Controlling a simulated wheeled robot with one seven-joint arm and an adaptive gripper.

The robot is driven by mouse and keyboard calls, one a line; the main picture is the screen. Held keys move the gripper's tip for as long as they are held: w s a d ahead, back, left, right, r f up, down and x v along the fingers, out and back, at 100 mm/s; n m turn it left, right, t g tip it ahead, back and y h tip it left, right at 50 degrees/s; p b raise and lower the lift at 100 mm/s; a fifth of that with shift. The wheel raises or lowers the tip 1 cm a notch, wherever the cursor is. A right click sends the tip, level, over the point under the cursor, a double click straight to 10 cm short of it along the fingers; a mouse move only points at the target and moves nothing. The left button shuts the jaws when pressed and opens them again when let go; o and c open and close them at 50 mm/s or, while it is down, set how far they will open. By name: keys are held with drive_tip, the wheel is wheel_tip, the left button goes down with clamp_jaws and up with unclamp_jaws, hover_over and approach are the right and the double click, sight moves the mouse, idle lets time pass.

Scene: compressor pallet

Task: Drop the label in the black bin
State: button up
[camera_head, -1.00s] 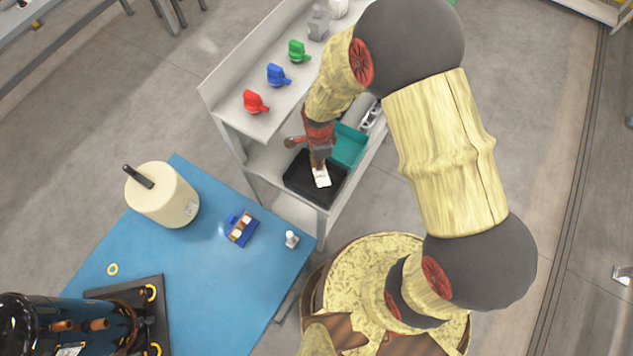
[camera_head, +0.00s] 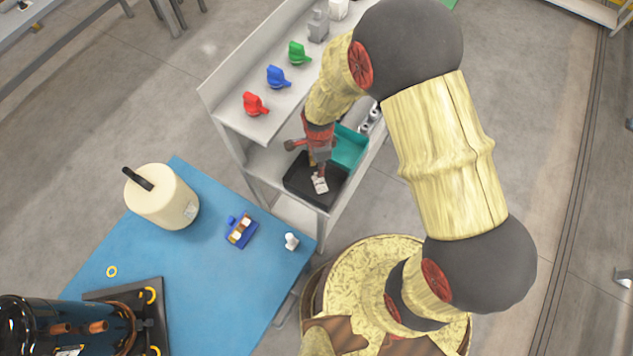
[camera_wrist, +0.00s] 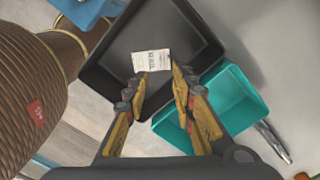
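The black bin (camera_head: 300,192) sits on the lower shelf of the grey rack. In the wrist view the black bin (camera_wrist: 108,68) fills the upper middle. The white label (camera_head: 320,184) with dark print is inside the bin's outline. The label (camera_wrist: 151,60) also shows in the wrist view, just beyond my fingertips, seemingly on the bin floor. My gripper (camera_head: 319,168) points down over the bin. In the wrist view its fingers (camera_wrist: 160,76) are apart with nothing clearly held between them.
A teal bin (camera_head: 350,146) stands right beside the black bin. Red (camera_head: 254,102), blue (camera_head: 277,76) and green (camera_head: 298,53) pieces stand on the upper shelf. A blue table (camera_head: 205,290) with a cream canister (camera_head: 163,196) and a small blue holder (camera_head: 241,231) is at left.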

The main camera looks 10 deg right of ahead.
drive_tip(key=shift+r, duration=0.15)
wheel_tip(320, 180, up, 12)
idle(0.4)
idle(0.4)
